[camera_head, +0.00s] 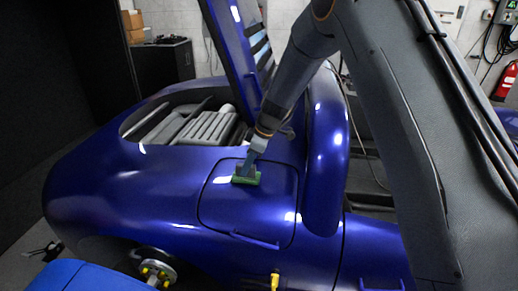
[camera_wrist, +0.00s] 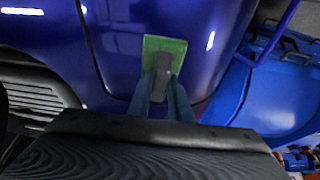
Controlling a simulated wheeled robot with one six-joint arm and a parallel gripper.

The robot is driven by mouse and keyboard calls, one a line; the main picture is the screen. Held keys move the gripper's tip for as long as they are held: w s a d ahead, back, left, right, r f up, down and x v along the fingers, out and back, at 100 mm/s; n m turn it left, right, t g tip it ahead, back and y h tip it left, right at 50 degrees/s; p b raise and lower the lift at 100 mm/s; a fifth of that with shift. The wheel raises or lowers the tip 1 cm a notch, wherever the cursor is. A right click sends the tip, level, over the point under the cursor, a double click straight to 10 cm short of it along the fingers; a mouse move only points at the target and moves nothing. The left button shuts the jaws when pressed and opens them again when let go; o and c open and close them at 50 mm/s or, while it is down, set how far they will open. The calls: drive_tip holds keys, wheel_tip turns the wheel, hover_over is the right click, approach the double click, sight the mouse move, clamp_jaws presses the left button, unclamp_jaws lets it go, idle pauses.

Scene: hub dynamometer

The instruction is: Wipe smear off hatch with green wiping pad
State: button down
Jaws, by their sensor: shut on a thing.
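The hatch (camera_head: 225,212) is a rounded dark-blue panel on the side of the blue car, outlined by a thin seam. The green wiping pad (camera_head: 250,182) is at the hatch's upper part; I cannot tell whether it touches the surface. My gripper (camera_head: 249,168) is shut on the pad's grey handle, reaching down from above. In the wrist view the green pad (camera_wrist: 166,47) shows beyond the fingers of my gripper (camera_wrist: 162,84). A faint greyish smear (camera_wrist: 121,42) shows on the blue surface just left of the pad. The pad hides what lies under it.
A raised blue panel (camera_head: 232,45) stands behind the hatch, beside an open engine bay (camera_head: 185,123). A rounded blue bar (camera_head: 327,165) rises right of the hatch. A blue handle (camera_head: 255,241) sits at its lower edge. A wheel hub (camera_head: 155,268) is lower left.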

sight(254, 166)
drive_tip(key=shift+s+d+f+b, duration=0.15)
drive_tip(key=shift+d+b, duration=0.1)
drive_tip(key=shift+d, duration=0.75)
drive_tip(key=shift+s+d+r+b, duration=0.1)
drive_tip(key=shift+d+b, duration=0.1)
drive_tip(key=shift+d, duration=0.75)
wheel_tip(254, 166, up, 3)
drive_tip(key=shift+a+f+p, duration=0.15)
drive_tip(key=shift+p, duration=0.2)
wheel_tip(254, 166, up, 6)
drive_tip(key=shift+f+p, duration=0.2)
drive_tip(key=shift+p, duration=0.65)
drive_tip(key=shift+d, duration=0.2)
